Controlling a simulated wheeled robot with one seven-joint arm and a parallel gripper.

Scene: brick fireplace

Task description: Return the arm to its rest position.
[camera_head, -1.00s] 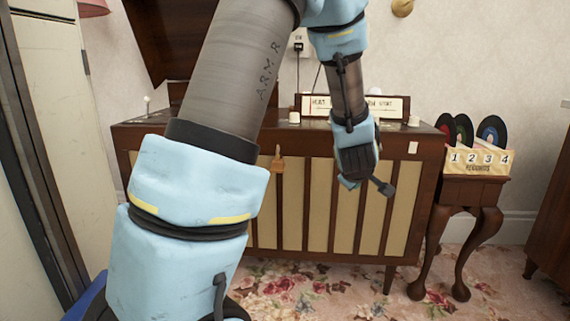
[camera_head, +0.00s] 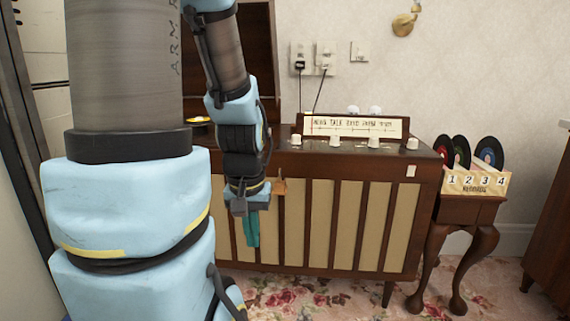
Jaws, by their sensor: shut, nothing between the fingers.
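My arm fills the left side of the head view, with its grey upper link and light blue joint covers close to the camera. The forearm hangs down from the top centre. My gripper (camera_head: 251,230) points downward with its teal fingers together and nothing between them. It appears in front of the slatted front of the wooden radio cabinet (camera_head: 345,220). I cannot tell the exact gap between the gripper and the cabinet front.
The cabinet top has white knobs (camera_head: 373,142) and a lit dial panel (camera_head: 352,126). At right, a small wooden table (camera_head: 468,212) holds a numbered record rack (camera_head: 474,182). Wall outlets (camera_head: 312,58) are behind. Flowered carpet (camera_head: 330,295) lies clear in front.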

